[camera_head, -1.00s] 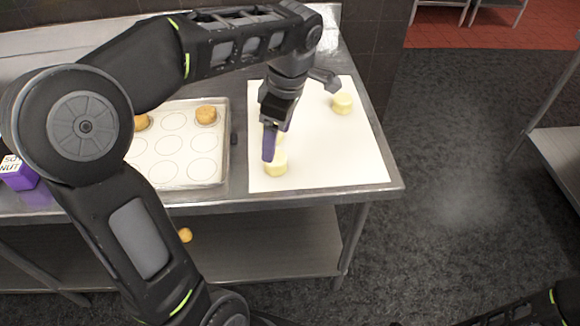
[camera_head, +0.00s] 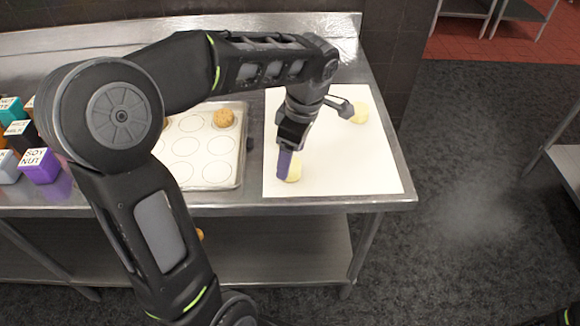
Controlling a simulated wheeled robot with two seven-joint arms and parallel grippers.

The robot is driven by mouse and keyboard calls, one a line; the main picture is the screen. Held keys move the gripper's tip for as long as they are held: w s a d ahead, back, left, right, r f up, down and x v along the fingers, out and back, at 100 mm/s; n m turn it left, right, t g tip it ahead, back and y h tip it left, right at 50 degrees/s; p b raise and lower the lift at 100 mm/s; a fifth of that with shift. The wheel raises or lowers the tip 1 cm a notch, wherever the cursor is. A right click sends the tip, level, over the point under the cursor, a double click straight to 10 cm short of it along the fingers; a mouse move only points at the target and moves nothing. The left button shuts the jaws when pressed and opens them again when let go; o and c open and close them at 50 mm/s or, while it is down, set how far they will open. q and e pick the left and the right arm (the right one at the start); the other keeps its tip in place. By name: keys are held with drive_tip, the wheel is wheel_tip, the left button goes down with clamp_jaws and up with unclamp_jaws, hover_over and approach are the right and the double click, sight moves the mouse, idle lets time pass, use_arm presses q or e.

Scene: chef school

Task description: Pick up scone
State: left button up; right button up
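A pale yellow raw scone (camera_head: 294,172) rests on the white sheet at the front left, partly hidden by my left gripper. My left gripper (camera_head: 287,162) points down over this scone, with a purple finger in front of its left side. The other finger is hidden, so I cannot tell whether it is shut on the scone. A second pale scone (camera_head: 359,114) stands on the sheet farther back and to the right, apart from the gripper. My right gripper is out of view.
The white sheet (camera_head: 355,170) lies on a steel table (camera_head: 401,190). A baking tray (camera_head: 240,165) with circle marks holds a browned scone (camera_head: 224,118) at its back right. Several small boxes, including a purple one (camera_head: 42,168), stand at the left. The sheet's right half is mostly bare.

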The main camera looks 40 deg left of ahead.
use_arm(q)
drive_tip(key=f, duration=0.3)
drive_tip(key=shift+a+f, duration=0.25)
drive_tip(key=shift+f, duration=0.15)
drive_tip(key=shift+c, duration=0.3)
drive_tip(key=c, duration=1.4)
wheel_tip(320, 180, up, 10)
drive_tip(key=shift+r, duration=0.1)
